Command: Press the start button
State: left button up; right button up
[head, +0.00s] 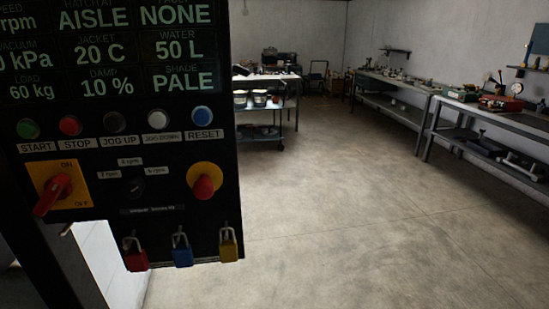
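The start button (28,129) is a dark green round button at the left end of a button row on a black control panel (110,215). The label START sits under it. A red STOP button (70,125) is just right of it, then a black JOG UP button (113,121), a whitish button (158,119) and a blue RESET button (202,115). The panel fills the left of the head view. Neither of my grippers shows in the view.
Below the buttons are a red rotary switch (53,193) on a yellow plate, a red knob (204,187) and red, blue and yellow padlocks. Workbenches (400,88) line the right wall. A cart (262,132) stands behind the panel. The middle floor is clear.

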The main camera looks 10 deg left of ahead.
aim_at(26, 129)
jog(key=u, duration=1.7)
